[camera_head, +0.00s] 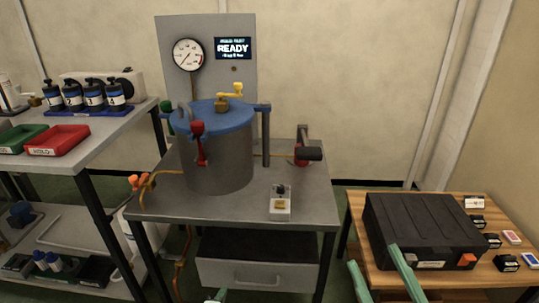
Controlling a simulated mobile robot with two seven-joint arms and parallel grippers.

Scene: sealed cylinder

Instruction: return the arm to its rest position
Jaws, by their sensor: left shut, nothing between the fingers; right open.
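My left gripper (219,295) shows only as a small teal tip at the bottom edge, in front of the middle bench. Its fingers are shut with nothing between them, and the rest of that arm is out of view. My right gripper (373,256) reaches in from the bottom right with its two teal fingers spread apart and empty. Its right finger overlaps the front of the black case (425,220) in the picture; I cannot tell whether it touches. The left finger is in front of the wooden table's (357,215) left side.
A grey cylinder vessel (222,160) with a blue lid stands on the middle bench (300,200), before a panel whose screen (233,48) reads READY. A drawer (255,274) is below. A left bench holds green (22,137) and red trays (58,140) and several bottles.

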